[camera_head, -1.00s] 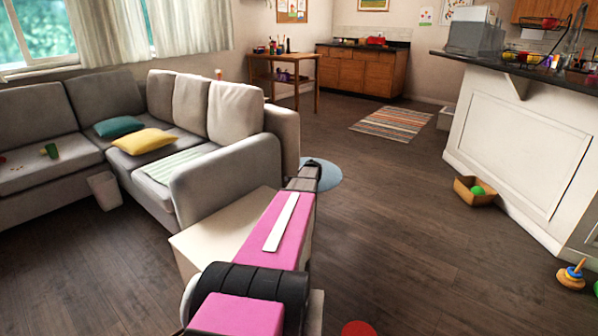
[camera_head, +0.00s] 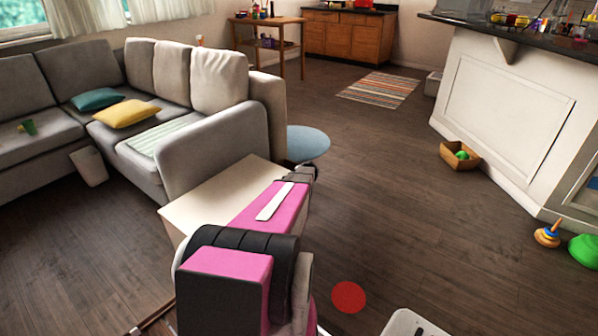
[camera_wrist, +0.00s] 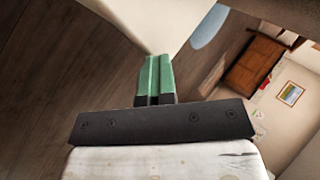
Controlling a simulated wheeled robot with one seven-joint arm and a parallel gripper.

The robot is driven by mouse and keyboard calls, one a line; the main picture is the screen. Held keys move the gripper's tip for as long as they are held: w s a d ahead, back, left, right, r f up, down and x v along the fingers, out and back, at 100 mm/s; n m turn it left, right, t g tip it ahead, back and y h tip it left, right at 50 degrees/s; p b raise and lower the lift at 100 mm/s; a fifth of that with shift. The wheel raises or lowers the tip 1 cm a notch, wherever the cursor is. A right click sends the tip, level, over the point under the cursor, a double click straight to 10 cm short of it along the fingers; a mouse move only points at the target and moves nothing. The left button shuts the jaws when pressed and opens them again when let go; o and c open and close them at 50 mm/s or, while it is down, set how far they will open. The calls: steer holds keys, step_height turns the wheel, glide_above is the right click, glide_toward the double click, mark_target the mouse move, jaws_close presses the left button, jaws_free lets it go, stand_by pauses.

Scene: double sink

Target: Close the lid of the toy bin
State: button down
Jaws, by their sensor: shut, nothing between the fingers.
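No thing in view shows clearly as a toy bin with a lid. A cream box-like piece (camera_head: 210,196) stands by the sofa's near armrest, and I cannot tell whether it is the bin. My pink arm partly covers it. A pale surface, probably the same piece, lies just beyond my fingers in the wrist view (camera_wrist: 150,22). My gripper (camera_head: 304,172) is at the end of the arm, over or beside the cream piece's right corner. Its green fingers (camera_wrist: 153,78) are together and empty. I cannot tell whether they touch the pale surface.
A grey sofa (camera_head: 212,145) is at the left. A blue round piece (camera_head: 308,142) is behind my gripper. An open brown box (camera_head: 458,160) with green contents, a ring stacker (camera_head: 547,234) and a red disc (camera_head: 348,297) are right. The middle floor is clear.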

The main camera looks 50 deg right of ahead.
step_height(320, 180, down, 2)
stand_by(0.5)
steer(key=shift+d, duration=0.1)
steer(key=d+v, duration=0.1)
steer(key=v, duration=1.2)
steer(key=shift+s+r, duration=0.2)
steer(key=shift+r, duration=0.35)
